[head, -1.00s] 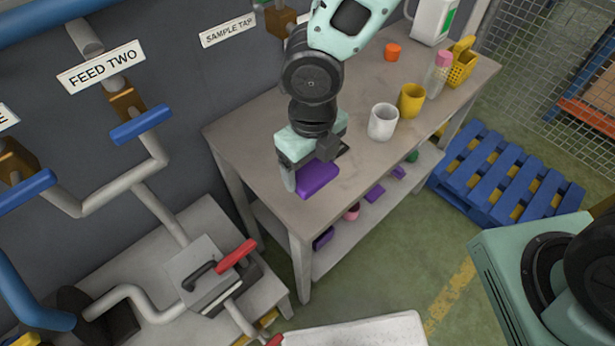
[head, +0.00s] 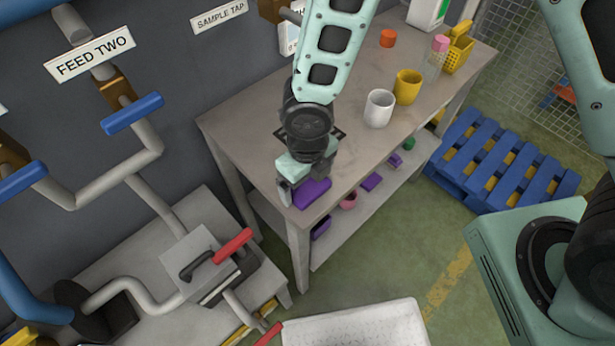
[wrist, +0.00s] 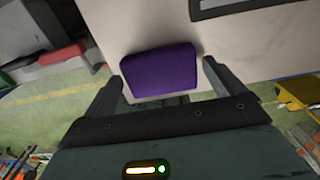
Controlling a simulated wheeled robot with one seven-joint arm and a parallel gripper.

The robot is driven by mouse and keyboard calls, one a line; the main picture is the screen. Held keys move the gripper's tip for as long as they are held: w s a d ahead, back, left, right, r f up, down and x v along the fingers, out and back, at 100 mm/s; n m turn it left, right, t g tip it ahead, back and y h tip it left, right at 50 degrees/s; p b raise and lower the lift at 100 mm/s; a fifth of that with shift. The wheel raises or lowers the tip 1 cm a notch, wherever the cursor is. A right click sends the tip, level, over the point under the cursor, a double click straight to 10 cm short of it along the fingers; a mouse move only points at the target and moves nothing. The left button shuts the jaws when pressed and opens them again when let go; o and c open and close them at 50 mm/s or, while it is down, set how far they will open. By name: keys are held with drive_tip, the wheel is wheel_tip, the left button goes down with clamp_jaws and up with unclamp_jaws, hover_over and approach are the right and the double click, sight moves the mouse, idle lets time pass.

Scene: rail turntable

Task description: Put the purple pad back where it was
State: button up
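The purple pad (head: 313,193) is at the near corner of the grey workbench, held between the fingers of my gripper (head: 300,188). In the wrist view the pad (wrist: 160,70) fills most of the gap between the two fingers (wrist: 163,75), one on each side of it. I cannot tell whether its underside touches the bench top or is just above it. A dark outlined square (head: 338,134) on the bench lies behind my gripper, partly hidden by it. A corner of that outline (wrist: 230,5) also shows in the wrist view, with bare surface inside.
The workbench (head: 245,120) carries a white mug (head: 379,108), a yellow mug (head: 407,87), an orange cap (head: 388,38) and a yellow basket (head: 459,57) farther back. Its lower shelf holds a flat purple piece (head: 371,182) and other small items. Pipes with handles stand at the left.

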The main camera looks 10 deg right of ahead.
sight(307, 184)
wheel_tip(307, 184, up, 12)
drive_tip(key=p, duration=0.1)
drive_tip(key=s+d+r+m, duration=0.4)
drive_tip(key=s+r+m, duration=0.1)
drive_tip(key=m, duration=1.2)
drive_tip(key=s+d+r+m, duration=0.4)
drive_tip(key=s+r+m, duration=0.2)
drive_tip(key=m, duration=1.2)
drive_tip(key=shift+s+r+y, duration=0.2)
drive_tip(key=shift+r+y, duration=0.1)
drive_tip(key=shift+r, duration=0.05)
drive_tip(key=shift+d+f, duration=0.1)
drive_tip(key=shift+f+b, duration=0.75)
drive_tip(key=shift+f, duration=0.05)
